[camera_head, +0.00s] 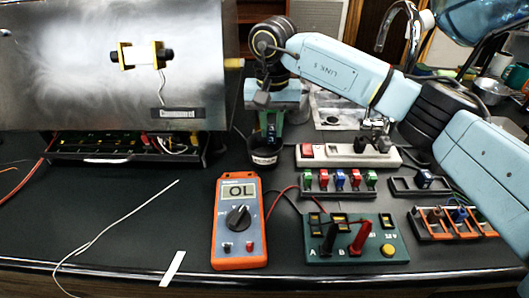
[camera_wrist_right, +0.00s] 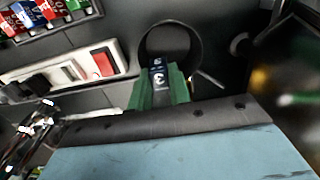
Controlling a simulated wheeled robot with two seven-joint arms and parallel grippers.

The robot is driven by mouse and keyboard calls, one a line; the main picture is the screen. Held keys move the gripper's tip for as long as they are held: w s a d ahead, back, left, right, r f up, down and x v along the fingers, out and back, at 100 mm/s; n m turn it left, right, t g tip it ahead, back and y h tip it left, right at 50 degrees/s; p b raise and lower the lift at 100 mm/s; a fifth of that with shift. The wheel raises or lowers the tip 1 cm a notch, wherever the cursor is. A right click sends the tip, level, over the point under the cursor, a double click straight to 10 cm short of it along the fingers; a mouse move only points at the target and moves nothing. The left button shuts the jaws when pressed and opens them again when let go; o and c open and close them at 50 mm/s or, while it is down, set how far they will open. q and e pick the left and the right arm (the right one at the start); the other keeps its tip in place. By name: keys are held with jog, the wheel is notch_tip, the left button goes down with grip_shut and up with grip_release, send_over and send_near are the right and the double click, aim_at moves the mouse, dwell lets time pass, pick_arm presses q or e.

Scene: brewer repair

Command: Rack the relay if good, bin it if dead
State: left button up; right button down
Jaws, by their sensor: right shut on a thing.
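My right gripper (camera_head: 271,132) comes down from its arm over a small black bin (camera_head: 264,158) with a white label. In the right wrist view, its green fingers (camera_wrist_right: 159,88) are shut on a dark blue relay (camera_wrist_right: 157,72) marked with a white digit. The relay shows against the bin's dark round mouth (camera_wrist_right: 170,38). In the head view the relay is hard to make out. An orange multimeter (camera_head: 239,222) reads OL. A green test board (camera_head: 340,255) has black and red probes standing in it. A small black rack (camera_head: 398,186) holds one blue relay (camera_head: 424,178). My left gripper is not in view.
A rail of several coloured relays (camera_head: 341,181) and a white power strip (camera_head: 349,155) lie right of the bin. An orange-edged tray (camera_head: 450,223) stands at the right. The metal brewer panel (camera_head: 110,65) fills the left back. The left bench is mostly clear.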

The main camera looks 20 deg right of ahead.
jog(key=c, duration=1.6)
grip_release()
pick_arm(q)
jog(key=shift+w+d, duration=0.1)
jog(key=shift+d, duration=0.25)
pick_arm(e)
jog(key=o, duration=0.4)
jog(key=shift+c, duration=0.2)
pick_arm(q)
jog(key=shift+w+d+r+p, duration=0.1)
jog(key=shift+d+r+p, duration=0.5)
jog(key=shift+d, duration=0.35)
pick_arm(e)
notch_tip(320, 180, up, 13)
jog(key=shift+r, duration=0.2)
